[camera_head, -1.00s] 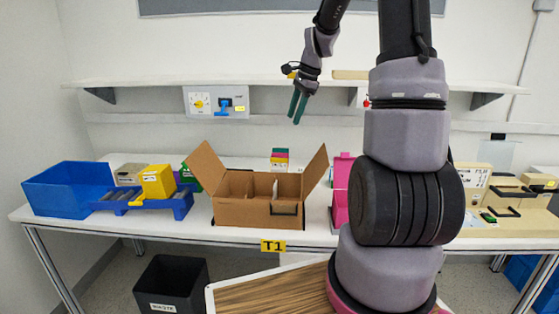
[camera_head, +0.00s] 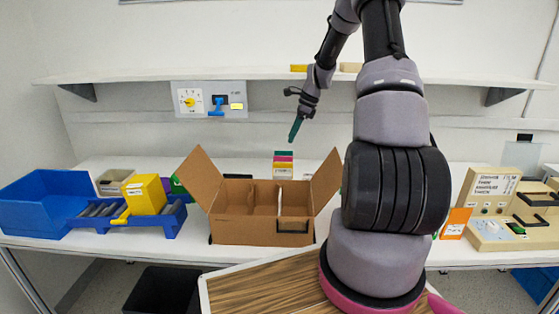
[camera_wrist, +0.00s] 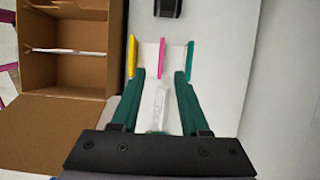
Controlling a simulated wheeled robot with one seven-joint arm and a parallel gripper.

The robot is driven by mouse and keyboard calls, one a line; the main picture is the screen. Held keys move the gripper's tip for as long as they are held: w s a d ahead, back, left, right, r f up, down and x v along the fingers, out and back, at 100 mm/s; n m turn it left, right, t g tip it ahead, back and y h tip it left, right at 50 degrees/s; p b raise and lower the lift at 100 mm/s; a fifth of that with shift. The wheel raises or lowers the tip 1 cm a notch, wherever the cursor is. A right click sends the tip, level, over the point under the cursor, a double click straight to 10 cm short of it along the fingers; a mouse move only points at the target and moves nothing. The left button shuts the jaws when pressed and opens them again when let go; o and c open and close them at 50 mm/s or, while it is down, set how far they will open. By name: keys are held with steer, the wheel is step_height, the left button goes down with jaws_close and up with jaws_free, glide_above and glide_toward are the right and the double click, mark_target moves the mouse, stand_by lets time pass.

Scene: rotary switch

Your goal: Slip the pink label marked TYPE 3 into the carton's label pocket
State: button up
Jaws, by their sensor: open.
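The brown open carton (camera_head: 262,233) stands on the workbench with its flaps spread. A dark-framed pocket (camera_head: 293,226) is on its front face, at the right. Behind the carton is a small stack of green, pink and yellow labels. The pink label (camera_head: 284,159) lies between the other two; its print is too small to read. In the wrist view the pink label (camera_wrist: 162,58) stands between the yellow label (camera_wrist: 131,56) and the green label (camera_wrist: 190,57). My gripper (camera_head: 293,138) is open and empty, above and behind the carton. In the wrist view its fingertips (camera_wrist: 160,76) lie either side of the pink label's line.
A blue bin (camera_head: 45,203) and a yellow box (camera_head: 146,194) on a blue roller stand are at the left. A beige panel device (camera_head: 490,232) and an orange card (camera_head: 456,223) are at the right. A shelf (camera_head: 270,73) runs above. My arm hides part of the bench.

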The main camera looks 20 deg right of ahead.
glide_above(283, 158)
steer(key=d, duration=0.2)
steer(key=f, duration=0.5)
steer(key=shift+s+a, duration=0.1)
steer(key=shift+a, duration=0.15)
steer(key=shift+d+x, duration=0.15)
steer(key=shift+x, duration=1.2)
steer(key=shift+d+x, duration=0.15)
steer(key=shift+x, duration=1.15)
steer(key=shift+s+f, duration=0.1)
jaws_close()
